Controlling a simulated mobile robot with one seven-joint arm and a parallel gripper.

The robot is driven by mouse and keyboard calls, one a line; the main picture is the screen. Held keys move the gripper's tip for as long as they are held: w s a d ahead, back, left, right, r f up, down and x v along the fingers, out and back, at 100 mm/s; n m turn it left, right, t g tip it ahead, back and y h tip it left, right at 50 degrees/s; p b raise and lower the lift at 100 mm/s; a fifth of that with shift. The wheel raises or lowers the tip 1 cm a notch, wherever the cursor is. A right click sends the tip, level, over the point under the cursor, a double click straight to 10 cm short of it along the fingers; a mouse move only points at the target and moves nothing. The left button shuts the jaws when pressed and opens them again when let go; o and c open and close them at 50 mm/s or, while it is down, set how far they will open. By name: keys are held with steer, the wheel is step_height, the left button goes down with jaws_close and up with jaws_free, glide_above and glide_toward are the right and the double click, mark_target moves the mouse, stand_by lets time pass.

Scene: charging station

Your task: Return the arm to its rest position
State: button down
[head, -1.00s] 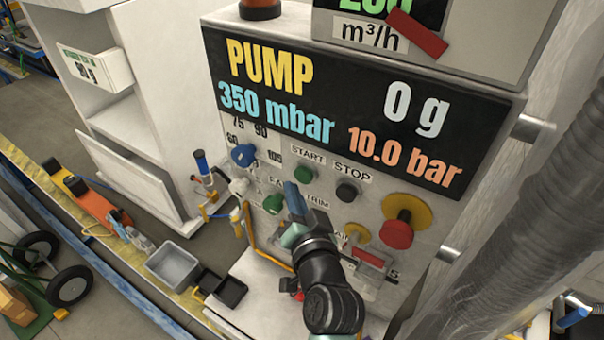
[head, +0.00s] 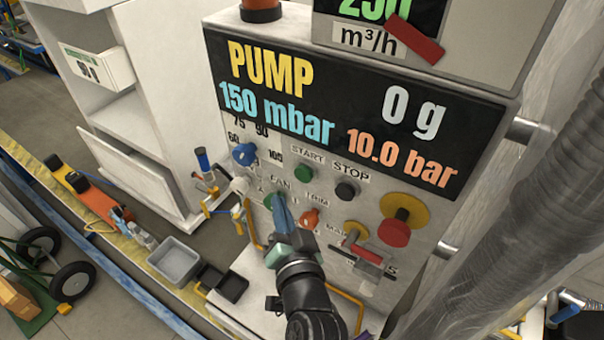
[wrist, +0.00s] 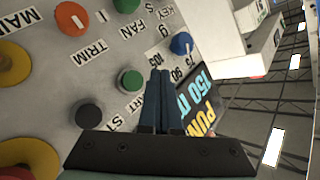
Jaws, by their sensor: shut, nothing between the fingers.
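My gripper (head: 281,212) is in front of the pump panel (head: 330,160) in the head view, beside the green fan knob, which it partly covers. In the wrist view its two blue fingers (wrist: 161,78) lie together with nothing between them. The wrist view shows the green start button (wrist: 130,80) just left of the fingertips and the blue knob (wrist: 181,44) just beyond them. I cannot tell whether the fingers touch the panel. The arm (head: 312,305) reaches up from the bottom of the head view.
The orange trim knob (head: 309,218), red-and-yellow stop button (head: 397,225) and main switch (head: 362,247) stick out right of my gripper. A blue-handled valve (head: 203,165) is at left. A thick grey hose (head: 515,200) runs down the right. Grey (head: 175,262) and black bins (head: 222,283) stand below left.

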step_height(320, 180, up, 27)
steer(key=n+t+b, duration=0.3)
steer(key=n+t, duration=0.2)
steer(key=t, duration=0.1)
steer(key=s+r+t+h, duration=0.1)
steer(key=s+r+t, duration=0.1)
steer(key=s+r, duration=0.4)
steer(key=s+r+t+h+b, duration=0.1)
steer(key=s+r+t, duration=0.2)
steer(key=r, duration=0.9)
steer(key=s, duration=0.3)
steer(key=shift+s+d+n+h, duration=0.2)
steer(key=shift+s+n+h, duration=0.05)
steer(key=shift+n+h, duration=0.05)
steer(key=shift+f, duration=0.1)
